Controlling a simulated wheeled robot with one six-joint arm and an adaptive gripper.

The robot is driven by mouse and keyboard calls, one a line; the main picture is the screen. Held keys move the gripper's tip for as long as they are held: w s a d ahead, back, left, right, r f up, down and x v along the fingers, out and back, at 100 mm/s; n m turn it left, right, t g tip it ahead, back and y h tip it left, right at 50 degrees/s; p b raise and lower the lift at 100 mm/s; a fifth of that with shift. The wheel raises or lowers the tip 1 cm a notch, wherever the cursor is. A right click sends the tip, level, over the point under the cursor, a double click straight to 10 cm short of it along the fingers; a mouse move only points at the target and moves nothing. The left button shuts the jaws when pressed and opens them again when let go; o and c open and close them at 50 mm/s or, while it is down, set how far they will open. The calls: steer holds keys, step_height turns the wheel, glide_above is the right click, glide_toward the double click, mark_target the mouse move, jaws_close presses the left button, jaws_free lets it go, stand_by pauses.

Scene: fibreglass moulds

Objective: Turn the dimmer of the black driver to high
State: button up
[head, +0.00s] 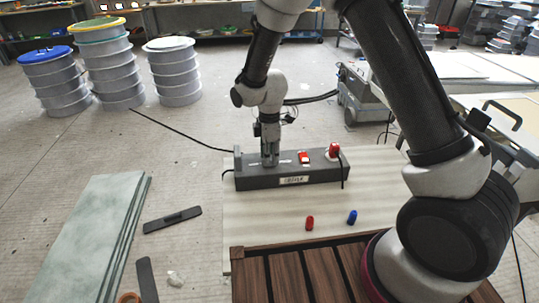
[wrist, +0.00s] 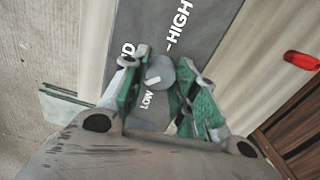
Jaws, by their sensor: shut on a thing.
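The black driver (head: 252,182) is a long dark grey box on a pale board, with a white label on its front. In the wrist view its top panel (wrist: 205,25) carries the words LOW and HIGH and a partly covered word ending in "ID". The dimmer is a round grey knob (wrist: 160,70) with a white mark on its lower left side, toward LOW. My gripper (wrist: 163,74) points down with its green fingers on either side of the knob, shut on it. In the head view my gripper (head: 269,160) stands over the driver's left part and hides the knob.
A red rocker switch (head: 305,157) and a red plug (head: 334,150) sit on the driver's right part. A red piece (head: 309,223) and a blue piece (head: 352,217) lie on the board in front. A black cable (head: 180,132) runs left from the driver.

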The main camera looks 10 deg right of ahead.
steer(key=m, duration=1.3)
steer(key=shift+m, duration=0.3)
steer(key=m, duration=1.3)
stand_by(0.4)
steer(key=o, duration=1)
steer(key=shift+o, duration=0.2)
